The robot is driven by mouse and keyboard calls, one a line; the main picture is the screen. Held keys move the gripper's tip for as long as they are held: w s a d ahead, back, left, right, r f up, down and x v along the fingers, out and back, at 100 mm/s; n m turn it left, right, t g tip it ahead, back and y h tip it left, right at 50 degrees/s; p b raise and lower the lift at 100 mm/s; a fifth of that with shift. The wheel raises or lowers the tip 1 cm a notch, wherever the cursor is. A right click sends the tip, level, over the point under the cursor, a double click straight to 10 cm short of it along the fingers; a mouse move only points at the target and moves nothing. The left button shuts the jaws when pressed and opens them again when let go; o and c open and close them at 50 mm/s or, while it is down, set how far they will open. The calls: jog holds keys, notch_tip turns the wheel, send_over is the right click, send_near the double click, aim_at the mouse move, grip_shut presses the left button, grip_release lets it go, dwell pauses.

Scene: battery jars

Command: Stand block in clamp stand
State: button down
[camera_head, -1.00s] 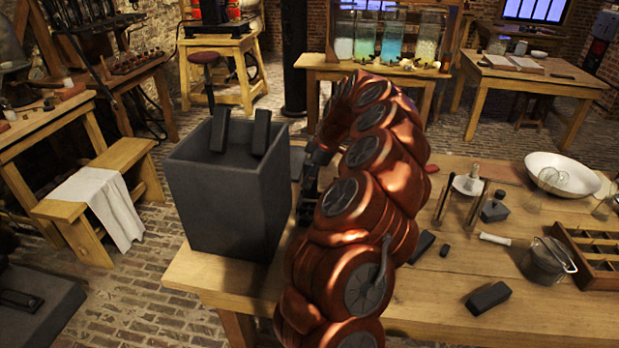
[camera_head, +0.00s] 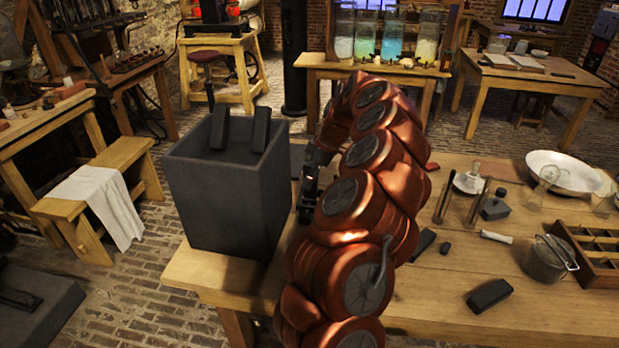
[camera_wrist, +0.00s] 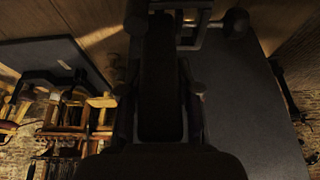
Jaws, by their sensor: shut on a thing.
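In the wrist view a long dark block (camera_wrist: 160,95) lies between the fingers of my gripper (camera_wrist: 165,88), which is shut on it. A dark frame with rounded knobs (camera_wrist: 205,40) shows just past the block's far end; it looks like the clamp stand. Poor light hides whether the block touches or sits inside it. In the head view my gripper (camera_head: 308,190) is low beside the big grey bin, largely hidden by my copper arm. The held block cannot be made out there.
The tall grey bin (camera_head: 225,205) has two dark blocks (camera_head: 219,127) leaning out of its top, close left of my gripper. Another dark block (camera_head: 489,296) lies on the wooden table (camera_head: 430,310). A pot (camera_head: 549,260) and divided tray (camera_head: 598,262) stand right.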

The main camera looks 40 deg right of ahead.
jog(key=shift+f+b, duration=1.05)
jog(key=shift+f, duration=0.5)
jog(key=c, duration=0.7)
grip_release()
jog(key=shift+r, duration=0.15)
jog(key=v, duration=1.1)
jog(key=shift+s+d+r, duration=0.1)
jog(key=shift+r, duration=0.3)
